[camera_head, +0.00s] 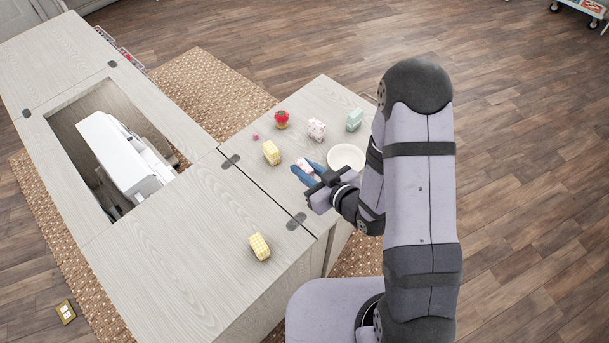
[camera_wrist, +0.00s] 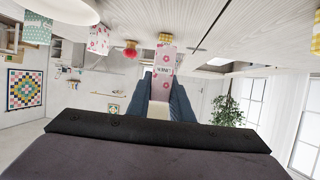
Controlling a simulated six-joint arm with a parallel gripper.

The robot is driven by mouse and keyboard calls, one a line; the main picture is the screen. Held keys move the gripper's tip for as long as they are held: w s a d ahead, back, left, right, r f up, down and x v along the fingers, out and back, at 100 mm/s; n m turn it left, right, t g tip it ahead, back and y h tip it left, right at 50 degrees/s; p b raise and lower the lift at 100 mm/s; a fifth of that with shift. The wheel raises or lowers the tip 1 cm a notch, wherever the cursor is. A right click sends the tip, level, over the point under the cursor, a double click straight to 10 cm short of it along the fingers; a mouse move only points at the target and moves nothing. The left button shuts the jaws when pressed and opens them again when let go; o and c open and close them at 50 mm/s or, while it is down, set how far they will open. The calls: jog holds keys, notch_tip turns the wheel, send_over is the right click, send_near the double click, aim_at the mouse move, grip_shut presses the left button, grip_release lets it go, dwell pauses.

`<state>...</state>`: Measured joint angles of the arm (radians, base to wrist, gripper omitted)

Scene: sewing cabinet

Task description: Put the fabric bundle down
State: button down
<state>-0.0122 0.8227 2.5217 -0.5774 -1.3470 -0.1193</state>
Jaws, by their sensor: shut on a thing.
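My gripper (camera_head: 308,172) is over the side leaf of the cabinet, its two blue fingers shut on a white fabric bundle with a pink pattern (camera_head: 302,164). In the wrist view, which is upside down, the same bundle (camera_wrist: 163,62) shows between the fingertips (camera_wrist: 162,84), with pink flowers and a small label. Its end lies close to the pale wooden top; I cannot tell whether it touches it. A similar floral bundle (camera_head: 317,129), a teal bundle (camera_head: 354,120) and a yellow bundle (camera_head: 271,153) stand on the leaf (camera_head: 240,150).
A red tomato-shaped pincushion (camera_head: 281,118) and a small pink item (camera_head: 255,136) are farther back. Another yellow bundle (camera_head: 259,246) is on the main cabinet top, with a white sewing machine (camera_head: 122,158) in its opening.

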jog(key=shift+r, duration=1.35)
jog(key=s+a+r+n+g+y+b, duration=0.1)
jog(key=s+a+n+g+y+b, duration=0.15)
jog(key=s+a, duration=0.65)
jog(key=s+a+r+n+g+y+b, duration=0.1)
jog(key=s+a+r+n+g+b, duration=0.2)
jog(key=a, duration=1.1)
jog(key=s+a+n+g+y+b, duration=0.2)
jog(key=s+a+b, duration=0.1)
jog(key=s+a, duration=0.65)
jog(key=w+a+m+t+h, duration=0.1)
jog(key=w+m+t+h, duration=0.15)
jog(key=w, duration=0.45)
jog(key=shift+w+d+f+m+t+h+p, duration=0.1)
jog(key=shift+w+d+f+m+t+h, duration=0.15)
jog(key=shift+w+d+f+m+t, duration=0.9)
jog(key=shift+w+f+n+t+h+p, duration=0.1)
jog(key=shift+w+f+h, duration=0.15)
jog(key=shift+f, duration=1.8)
jog(key=shift+w+d+f+m+t+h+p, duration=0.15)
jog(key=shift+w+d+f+m+t, duration=0.55)
jog(key=shift+f, duration=0.9)
